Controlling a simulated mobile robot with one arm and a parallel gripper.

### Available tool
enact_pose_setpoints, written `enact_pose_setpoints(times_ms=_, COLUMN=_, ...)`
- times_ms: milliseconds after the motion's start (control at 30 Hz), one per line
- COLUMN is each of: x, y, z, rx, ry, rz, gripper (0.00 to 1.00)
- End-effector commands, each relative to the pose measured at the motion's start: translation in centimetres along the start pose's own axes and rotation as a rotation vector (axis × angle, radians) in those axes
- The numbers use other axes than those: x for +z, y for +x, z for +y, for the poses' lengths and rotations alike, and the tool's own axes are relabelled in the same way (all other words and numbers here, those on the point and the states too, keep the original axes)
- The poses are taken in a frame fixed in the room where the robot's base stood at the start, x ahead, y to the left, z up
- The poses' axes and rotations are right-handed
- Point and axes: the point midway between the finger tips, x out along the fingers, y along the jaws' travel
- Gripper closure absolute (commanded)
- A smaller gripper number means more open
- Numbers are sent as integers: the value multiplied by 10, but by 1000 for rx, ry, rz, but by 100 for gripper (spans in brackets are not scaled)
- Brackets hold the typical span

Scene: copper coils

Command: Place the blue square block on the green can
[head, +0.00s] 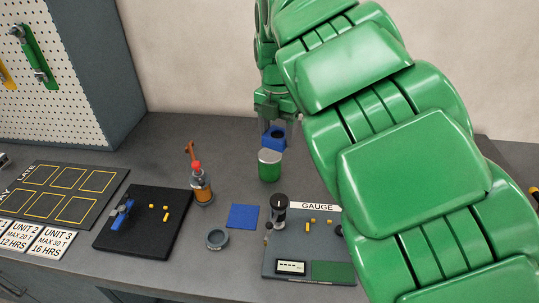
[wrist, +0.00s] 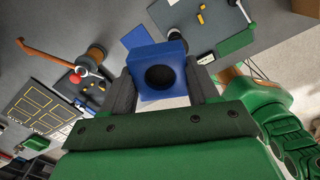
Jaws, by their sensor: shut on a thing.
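The blue square block (head: 274,141) has a round dark hole and is held between the fingers of my gripper (head: 273,127). In the wrist view the block (wrist: 150,52) fills the space between the two dark fingers of my gripper (wrist: 160,88). The green can (head: 270,169) stands upright on the table with a silver top. In the head view the block appears just above and behind the can's top, with a small gap in the picture; its exact height over the can is unclear. I cannot make out the can in the wrist view, where the block blocks the middle.
A flat blue square (head: 243,216) lies in front of the can. A gauge board (head: 300,250) lies front right, and a small grey ring (head: 216,239) lies nearby.

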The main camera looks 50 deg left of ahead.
Motion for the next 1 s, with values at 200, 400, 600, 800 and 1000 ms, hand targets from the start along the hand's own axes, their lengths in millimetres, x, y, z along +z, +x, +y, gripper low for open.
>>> enact_pose_setpoints(times_ms=200, x=1, y=23, z=-1, rx=1, ry=3, rz=-1, gripper=80)
enact_pose_setpoints(times_ms=400, x=0, y=44, z=-1, rx=-1, ry=2, rz=0, gripper=80)
enact_pose_setpoints(times_ms=600, x=6, y=53, z=3, rx=1, ry=1, rz=0, gripper=80)
enact_pose_setpoints(times_ms=800, x=19, y=59, z=14, rx=1, ry=0, rz=-1, gripper=80)
enact_pose_setpoints(times_ms=1000, x=30, y=68, z=23, rx=0, ry=0, rz=3, gripper=80)
